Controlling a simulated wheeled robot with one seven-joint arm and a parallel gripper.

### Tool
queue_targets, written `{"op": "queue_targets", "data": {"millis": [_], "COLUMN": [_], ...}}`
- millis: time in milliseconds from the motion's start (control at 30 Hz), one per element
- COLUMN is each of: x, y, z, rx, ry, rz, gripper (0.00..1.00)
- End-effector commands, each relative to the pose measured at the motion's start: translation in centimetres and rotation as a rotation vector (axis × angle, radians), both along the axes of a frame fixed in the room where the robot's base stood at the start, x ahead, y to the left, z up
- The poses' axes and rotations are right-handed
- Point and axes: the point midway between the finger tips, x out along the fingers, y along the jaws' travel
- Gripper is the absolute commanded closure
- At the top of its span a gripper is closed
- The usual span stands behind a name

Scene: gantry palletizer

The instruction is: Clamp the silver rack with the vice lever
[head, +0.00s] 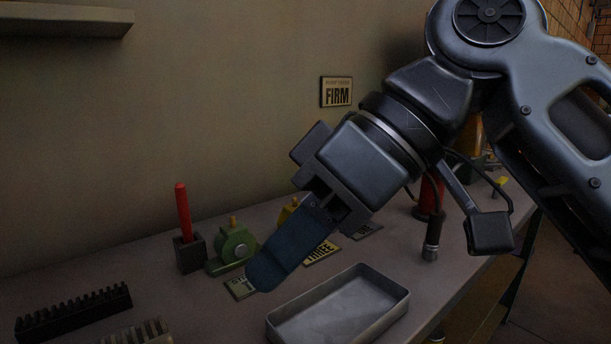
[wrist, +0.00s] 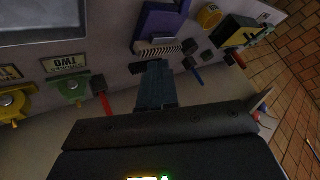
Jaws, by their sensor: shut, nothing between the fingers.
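The silver rack (head: 142,333), a toothed strip, is cut off by the bottom edge of the head view. In the wrist view the silver rack (wrist: 158,47) lies against a purple body (wrist: 160,20); I cannot tell whether that is the vice.
A black rack (head: 75,312) lies at left. A red stick (head: 183,210) stands in a black block beside a green device (head: 235,245). A metal tray (head: 393,311) sits below my gripper. A sign (head: 337,92) hangs on the wall. A yellow cylinder (wrist: 210,15) stands past the purple body.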

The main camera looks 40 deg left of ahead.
Motion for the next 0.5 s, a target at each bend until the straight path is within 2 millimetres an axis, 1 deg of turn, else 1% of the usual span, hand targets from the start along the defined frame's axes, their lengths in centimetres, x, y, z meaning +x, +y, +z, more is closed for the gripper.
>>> {"op": "queue_targets", "data": {"millis": [33,100,233,367,500], "x": [-0.5,-0.9,-1.4,-2.2,-3.6], "y": [-0.9,-1.9,-2.5,-2.2,-1.7], "z": [-2.0,-3.6,-4.9,-6.0,-8.0], "rx": [-0.068,-0.137,-0.184,-0.185,-0.182], "ry": [-0.006,-0.014,-0.021,-0.021,-0.020], "rz": [0.026,0.053,0.071,0.073,0.072], "gripper": [1.00,1.00,1.00,1.00,1.00]}}
